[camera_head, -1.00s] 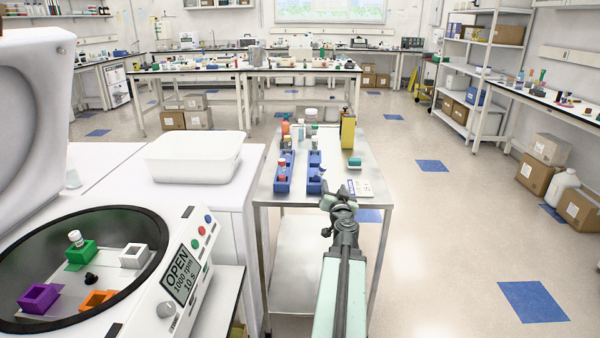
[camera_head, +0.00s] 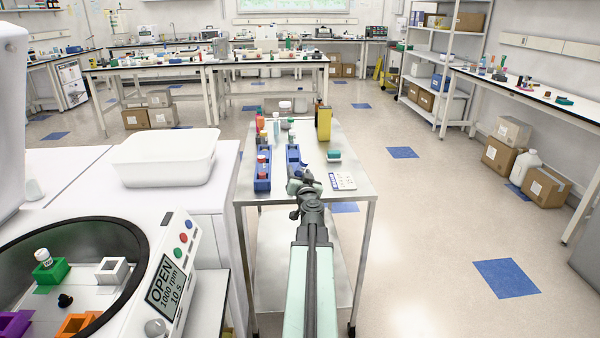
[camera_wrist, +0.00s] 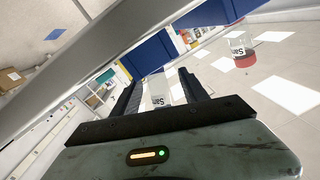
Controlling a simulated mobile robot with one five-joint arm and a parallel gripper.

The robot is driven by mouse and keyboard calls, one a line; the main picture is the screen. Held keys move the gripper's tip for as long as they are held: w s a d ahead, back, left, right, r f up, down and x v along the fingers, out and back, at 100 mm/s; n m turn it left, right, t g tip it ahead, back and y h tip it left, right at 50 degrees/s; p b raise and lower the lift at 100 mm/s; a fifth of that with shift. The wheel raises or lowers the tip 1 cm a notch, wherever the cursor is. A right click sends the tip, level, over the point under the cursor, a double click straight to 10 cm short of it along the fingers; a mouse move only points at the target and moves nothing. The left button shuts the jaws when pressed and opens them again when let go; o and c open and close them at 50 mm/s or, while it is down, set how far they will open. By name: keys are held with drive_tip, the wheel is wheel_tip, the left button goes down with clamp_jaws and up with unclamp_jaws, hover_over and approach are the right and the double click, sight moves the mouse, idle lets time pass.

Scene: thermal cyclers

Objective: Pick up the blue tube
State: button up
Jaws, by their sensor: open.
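My gripper (camera_head: 303,180) is at the near end of the right blue rack (camera_head: 293,157) on the metal table. In the wrist view my gripper (camera_wrist: 160,76) has its jaws apart. A clear tube with a white label (camera_wrist: 158,88) shows between the fingers, against a blue rack (camera_wrist: 150,52). Its cap is hidden, so I cannot tell its colour or whether the fingers touch it. A small blue piece (camera_head: 304,164) shows just beyond my gripper in the head view; I cannot tell whether it is the blue tube's cap. A red-capped tube (camera_wrist: 240,50) is off to the right in the wrist view.
The left blue rack (camera_head: 262,184) holds red-topped tubes. A yellow container (camera_head: 323,123), a teal-topped item (camera_head: 334,156) and a white card (camera_head: 342,181) are on the table's right. An open centrifuge (camera_head: 172,270) and white bin (camera_head: 165,158) stand left.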

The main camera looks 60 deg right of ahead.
sight(299, 166)
drive_tip(key=x, duration=0.4)
drive_tip(key=shift+w+d+r, duration=0.1)
drive_tip(key=shift+d, duration=0.35)
drive_tip(key=shift+c, duration=1)
clamp_jaws()
